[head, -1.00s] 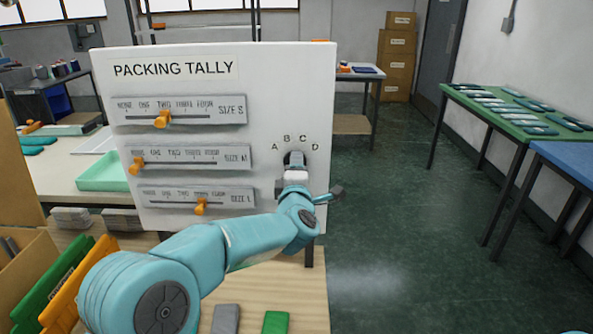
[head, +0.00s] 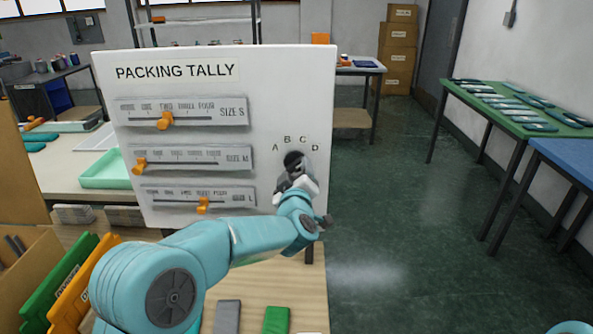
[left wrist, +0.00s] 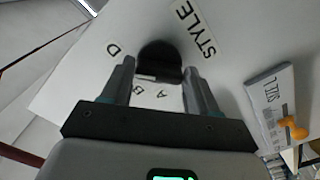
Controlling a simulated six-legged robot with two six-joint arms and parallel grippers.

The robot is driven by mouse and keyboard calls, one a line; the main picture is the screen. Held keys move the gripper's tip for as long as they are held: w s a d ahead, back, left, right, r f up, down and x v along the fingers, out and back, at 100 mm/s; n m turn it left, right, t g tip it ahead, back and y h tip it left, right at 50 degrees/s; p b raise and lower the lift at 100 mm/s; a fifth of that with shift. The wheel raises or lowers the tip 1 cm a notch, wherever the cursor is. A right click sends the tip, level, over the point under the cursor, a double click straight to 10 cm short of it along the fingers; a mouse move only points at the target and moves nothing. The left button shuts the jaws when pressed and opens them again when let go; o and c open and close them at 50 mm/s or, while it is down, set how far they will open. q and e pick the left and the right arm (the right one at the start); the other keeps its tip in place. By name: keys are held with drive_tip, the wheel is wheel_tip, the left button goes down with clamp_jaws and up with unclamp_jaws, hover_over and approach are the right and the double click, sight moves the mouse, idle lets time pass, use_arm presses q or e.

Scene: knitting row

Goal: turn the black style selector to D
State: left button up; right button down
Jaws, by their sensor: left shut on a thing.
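The black style selector (head: 292,158) is a round knob on the right side of the white Packing Tally board (head: 270,90). Letters A, B, C and D (head: 315,148) arc over it. My left gripper (head: 300,172) is at the knob, its wrist tilted, and covers its lower right part. In the left wrist view the selector (left wrist: 160,60) sits between the two fingers of my left gripper (left wrist: 159,70), which are shut on it. Which letter the knob points to cannot be told. My right gripper is out of view.
Three sliders with orange knobs, Size S (head: 165,121), Size M (head: 140,165) and Size L (head: 203,205), are left of the selector. My left arm passes in front of the board's lower edge. Grey and green blocks (head: 276,320) lie on the wooden table. Open floor lies right.

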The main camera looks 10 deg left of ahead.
use_arm(q)
drive_tip(key=shift+m, duration=0.5)
drive_tip(key=o, duration=1.1)
drive_tip(key=shift+c, duration=0.2)
drive_tip(key=s+d+b, duration=0.3)
drive_tip(key=s, duration=1.3)
drive_tip(key=shift+s+d, duration=0.1)
